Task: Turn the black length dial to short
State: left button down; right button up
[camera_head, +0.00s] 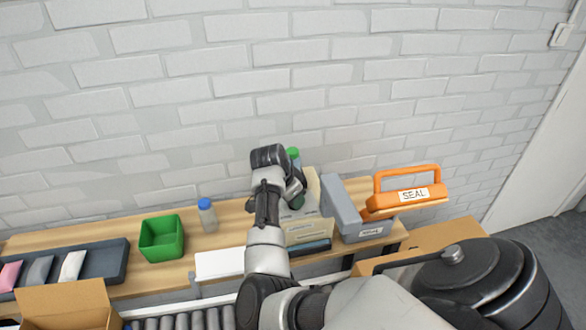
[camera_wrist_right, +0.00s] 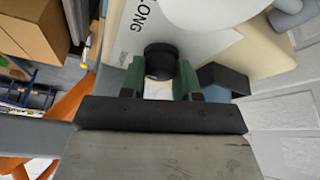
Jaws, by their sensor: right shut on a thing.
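The black length dial (camera_wrist_right: 160,60) sits on a pale panel with the printed word LONG (camera_wrist_right: 142,17) beside it. My right gripper (camera_wrist_right: 160,80) has its two green fingers on either side of the dial and is shut on it. In the head view my right gripper (camera_head: 294,190) is at the beige machine (camera_head: 312,203) on the bench, and it hides the dial there. The label for short cannot be read in either view. My left gripper is not in view.
On the wooden bench (camera_head: 185,245) stand a green bin (camera_head: 162,238), a blue-capped bottle (camera_head: 207,215) and a dark tray (camera_head: 105,262). The grey sealer (camera_head: 345,208) with its orange SEAL handle (camera_head: 408,190) stands close right of the machine. A roller conveyor (camera_head: 180,321) runs in front.

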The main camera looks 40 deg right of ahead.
jog(key=n+p, duration=0.1)
jog(key=p, duration=0.1)
jog(key=n+t+p, duration=0.1)
jog(key=n+p, duration=0.1)
jog(key=n+t+p, duration=0.1)
jog(key=n, duration=0.1)
jog(key=shift+s+r+p, duration=0.15)
jog(key=shift+r+p, duration=0.1)
jog(key=shift+p, duration=0.15)
jog(key=shift+f+n+t+p, duration=0.15)
jog(key=shift+n+t+p, duration=0.45)
jog(key=shift+n+p, duration=0.8)
jog(key=shift+f+n, duration=0.1)
jog(key=shift+n, duration=0.3)
jog(key=o, duration=0.9)
